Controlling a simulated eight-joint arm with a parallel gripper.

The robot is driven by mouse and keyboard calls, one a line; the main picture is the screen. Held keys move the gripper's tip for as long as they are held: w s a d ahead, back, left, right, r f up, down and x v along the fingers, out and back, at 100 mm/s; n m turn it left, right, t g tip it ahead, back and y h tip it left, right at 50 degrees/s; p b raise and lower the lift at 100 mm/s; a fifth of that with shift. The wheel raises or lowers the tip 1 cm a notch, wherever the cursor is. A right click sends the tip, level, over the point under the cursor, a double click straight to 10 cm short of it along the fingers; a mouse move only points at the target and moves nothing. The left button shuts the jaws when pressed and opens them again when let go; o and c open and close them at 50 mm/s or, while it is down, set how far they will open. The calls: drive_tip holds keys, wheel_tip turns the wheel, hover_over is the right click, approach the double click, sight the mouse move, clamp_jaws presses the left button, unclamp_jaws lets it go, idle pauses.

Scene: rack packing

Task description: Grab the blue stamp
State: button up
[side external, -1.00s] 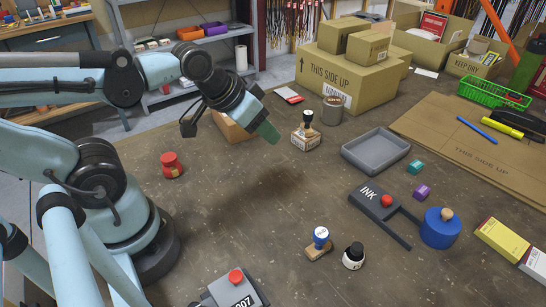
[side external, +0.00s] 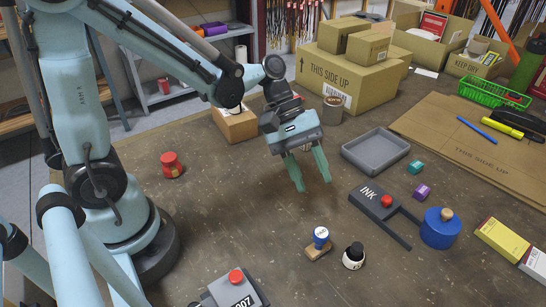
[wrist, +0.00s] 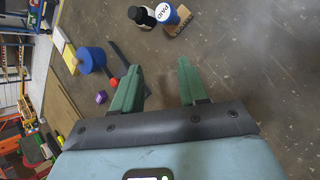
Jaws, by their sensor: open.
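The blue stamp (side external: 321,238) stands on the table, with a blue handle marked in white and a wooden base. In the wrist view the blue stamp (wrist: 167,14) is at the top, beyond my fingertips, and its label reads PAID. My gripper (side external: 314,186) is open and empty above the table, behind the blue stamp and apart from it. Its two green fingers point down. In the wrist view my gripper (wrist: 158,74) has its fingers spread with bare table between them.
A black-and-white bottle (side external: 354,256) stands close to the right of the stamp. The INK device (side external: 373,202) and a blue round container (side external: 440,230) are further right. A grey tray (side external: 376,151) lies behind. The table left of the stamp is clear.

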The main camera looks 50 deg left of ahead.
sight(320, 229)
drive_tip(key=d+f+n+g+h, duration=0.1)
drive_tip(key=g+h, duration=0.1)
drive_tip(key=s+d+f+n+g+h, duration=0.1)
drive_tip(key=d+f+n+g+h, duration=0.1)
drive_tip(key=shift+s+d+f+n+g+h, duration=0.3)
drive_tip(key=shift+s+f+g, duration=0.2)
drive_tip(key=shift+g, duration=0.2)
drive_tip(key=x, duration=0.7)
drive_tip(key=shift+d, duration=0.1)
drive_tip(key=c, duration=0.7)
